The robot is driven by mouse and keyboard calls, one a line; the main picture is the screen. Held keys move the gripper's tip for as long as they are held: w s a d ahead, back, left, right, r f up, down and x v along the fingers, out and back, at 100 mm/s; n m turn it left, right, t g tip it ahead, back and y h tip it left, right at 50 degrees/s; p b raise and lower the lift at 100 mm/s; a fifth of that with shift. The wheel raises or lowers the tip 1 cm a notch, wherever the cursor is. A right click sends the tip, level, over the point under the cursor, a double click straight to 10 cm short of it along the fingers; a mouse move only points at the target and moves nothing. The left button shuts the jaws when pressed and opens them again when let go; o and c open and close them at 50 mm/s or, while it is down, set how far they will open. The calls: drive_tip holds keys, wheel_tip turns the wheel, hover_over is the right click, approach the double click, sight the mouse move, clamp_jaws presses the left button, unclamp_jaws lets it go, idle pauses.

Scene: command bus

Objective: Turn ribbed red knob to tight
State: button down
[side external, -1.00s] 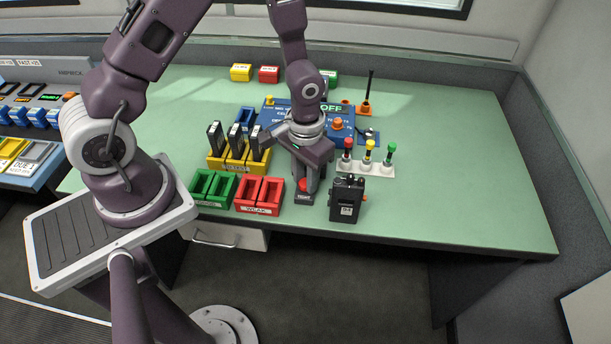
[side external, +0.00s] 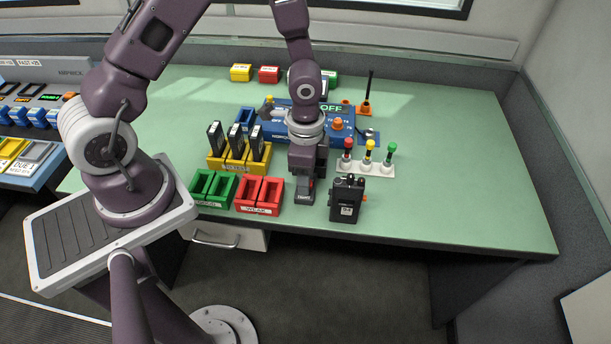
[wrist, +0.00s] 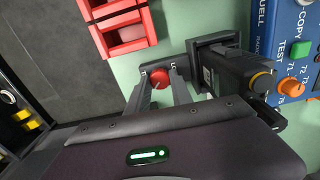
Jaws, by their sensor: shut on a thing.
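The ribbed red knob (wrist: 160,78) sits on a small dark base (wrist: 148,69) at the front of the green table, with a pale mark on its top. My gripper (side external: 307,180) points down over the base. In the wrist view its fingers (wrist: 162,82) stand on either side of the knob, shut on it. The fingers hide part of the knob's sides.
Red trays (side external: 258,196) and green trays (side external: 212,187) stand left of the knob. A black radio (side external: 347,198) stands close on its right. A black device (wrist: 232,68) and a blue panel (wrist: 293,50) lie behind. The table's front edge is near.

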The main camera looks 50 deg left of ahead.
drive_tip(key=m, duration=0.4)
drive_tip(key=shift+m, duration=2.3)
drive_tip(key=c, duration=1.1)
unclamp_jaws()
wheel_tip(320, 180, up, 7)
drive_tip(key=shift+r, duration=0.1)
